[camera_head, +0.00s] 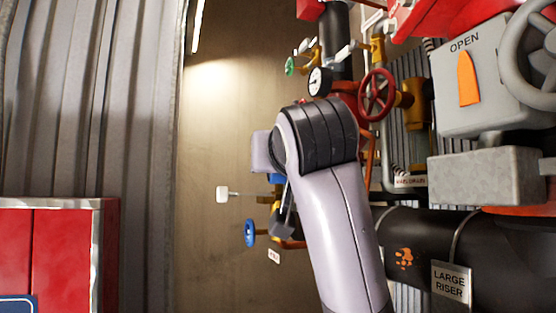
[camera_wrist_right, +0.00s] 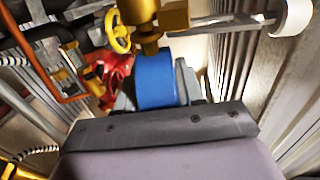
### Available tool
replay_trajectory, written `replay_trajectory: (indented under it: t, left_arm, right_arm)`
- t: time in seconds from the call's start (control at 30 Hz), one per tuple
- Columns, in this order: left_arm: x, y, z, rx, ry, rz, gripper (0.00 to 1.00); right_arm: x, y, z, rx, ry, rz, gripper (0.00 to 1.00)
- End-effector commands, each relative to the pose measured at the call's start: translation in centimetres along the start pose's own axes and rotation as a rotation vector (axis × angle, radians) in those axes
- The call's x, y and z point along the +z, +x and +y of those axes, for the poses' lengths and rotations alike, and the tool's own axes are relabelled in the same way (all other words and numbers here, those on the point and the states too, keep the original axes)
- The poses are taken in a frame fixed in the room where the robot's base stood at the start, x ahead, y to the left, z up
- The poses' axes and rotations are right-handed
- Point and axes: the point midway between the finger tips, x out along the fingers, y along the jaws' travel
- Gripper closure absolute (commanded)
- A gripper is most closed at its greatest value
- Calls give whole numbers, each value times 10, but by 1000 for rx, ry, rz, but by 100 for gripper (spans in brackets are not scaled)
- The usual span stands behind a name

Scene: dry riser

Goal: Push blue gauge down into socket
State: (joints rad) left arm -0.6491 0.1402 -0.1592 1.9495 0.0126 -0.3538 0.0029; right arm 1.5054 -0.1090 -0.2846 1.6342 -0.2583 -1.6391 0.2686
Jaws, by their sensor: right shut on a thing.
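The blue gauge (camera_wrist_right: 157,80) is a blue round body between the two grey fingers of my right gripper (camera_wrist_right: 160,92) in the right wrist view. The gripper is shut on it. A yellow brass fitting (camera_wrist_right: 150,45) meets the gauge's far edge in that view. I cannot tell whether the gauge is seated in a socket there. In the head view my right arm covers most of the gripper, and only a small patch of blue (camera_head: 276,178) shows beside it, probably the gauge. My left gripper is not in view.
A white-ended lever (camera_head: 222,194) and a blue handwheel (camera_head: 249,233) stick out near the fitting. A red handwheel (camera_head: 376,95), a white dial gauge (camera_head: 319,81) and a large black pipe (camera_head: 415,245) crowd the right. A red cabinet (camera_head: 60,250) stands lower left.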

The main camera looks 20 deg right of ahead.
Motion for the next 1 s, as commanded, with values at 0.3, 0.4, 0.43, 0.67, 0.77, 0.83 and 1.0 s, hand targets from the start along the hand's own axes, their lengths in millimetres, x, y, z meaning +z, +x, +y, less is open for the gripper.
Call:
replay_trajectory:
  t: [0.3,0.4,0.43,0.67,0.77,0.83,1.0]
  left_arm:
    - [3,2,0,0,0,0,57]
    - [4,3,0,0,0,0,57]
    - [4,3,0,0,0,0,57]
    - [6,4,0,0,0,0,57]
    - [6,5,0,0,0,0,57]
    - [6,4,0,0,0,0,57]
    - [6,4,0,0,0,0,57]
  right_arm:
    - [4,0,0,0,0,1,93]
    - [5,0,0,0,0,1,93]
    - [6,0,0,0,0,1,93]
    - [8,0,0,0,0,1,93]
    - [10,0,0,0,0,1,93]
    - [9,0,0,0,0,0,40]
    - [9,0,0,0,0,0,33]
